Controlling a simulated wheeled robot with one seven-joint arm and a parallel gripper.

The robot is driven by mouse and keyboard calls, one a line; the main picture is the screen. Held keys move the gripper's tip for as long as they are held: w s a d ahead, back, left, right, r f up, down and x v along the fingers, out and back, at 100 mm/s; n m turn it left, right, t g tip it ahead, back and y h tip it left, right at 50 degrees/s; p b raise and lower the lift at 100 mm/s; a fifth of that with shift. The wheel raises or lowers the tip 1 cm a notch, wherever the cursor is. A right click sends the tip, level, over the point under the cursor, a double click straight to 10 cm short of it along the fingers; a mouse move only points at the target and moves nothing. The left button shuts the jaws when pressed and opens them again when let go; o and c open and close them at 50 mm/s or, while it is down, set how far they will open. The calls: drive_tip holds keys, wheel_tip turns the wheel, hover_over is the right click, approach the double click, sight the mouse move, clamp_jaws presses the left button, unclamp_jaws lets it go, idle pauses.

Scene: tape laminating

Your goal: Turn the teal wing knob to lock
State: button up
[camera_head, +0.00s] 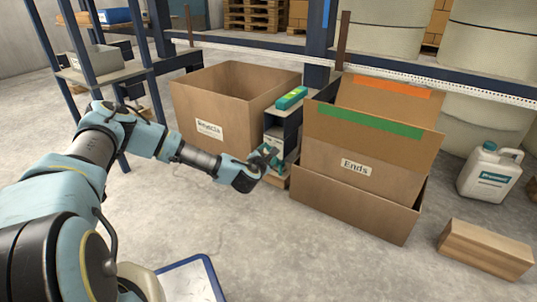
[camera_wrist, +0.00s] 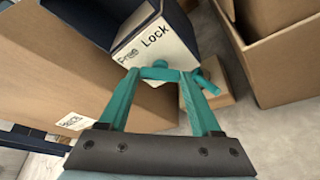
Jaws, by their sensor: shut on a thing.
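The teal wing knob (camera_wrist: 160,72) is on the front of a white-faced unit marked "Lock" (camera_wrist: 150,45) in the wrist view. My gripper (camera_wrist: 161,76) has its two teal fingers shut on the knob, one on each side of it. A teal bar sticks out to the right of the knob, beside the right fingertip. In the head view my gripper (camera_head: 282,168) is at the low front of the dark blue and white unit (camera_head: 279,138). The knob cannot be told apart from the teal fingers there.
A cardboard box (camera_head: 222,110) stands close on the left of the unit, and a box marked "Ends" (camera_head: 350,190) stands close on the right. A teal object (camera_head: 291,97) lies on top of the unit. The floor (camera_head: 290,250) in front is clear.

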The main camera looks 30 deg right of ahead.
drive_tip(key=c, duration=0.7)
drive_tip(key=shift+c, duration=0.2)
drive_tip(key=shift+f+m+t+h+p, duration=0.25)
drive_tip(key=shift+m+t+h+p, duration=0.4)
drive_tip(key=shift+m, duration=2.2)
drive_tip(key=shift+f+m+t+h+p, duration=0.3)
drive_tip(key=shift+m+t+h, duration=0.55)
drive_tip(key=shift+m, duration=1.95)
drive_tip(key=shift+f+m+t+h+p, duration=0.2)
drive_tip(key=shift+m+t+h+p, duration=0.55)
drive_tip(key=shift+m, duration=2.1)
drive_tip(key=o, duration=1.4)
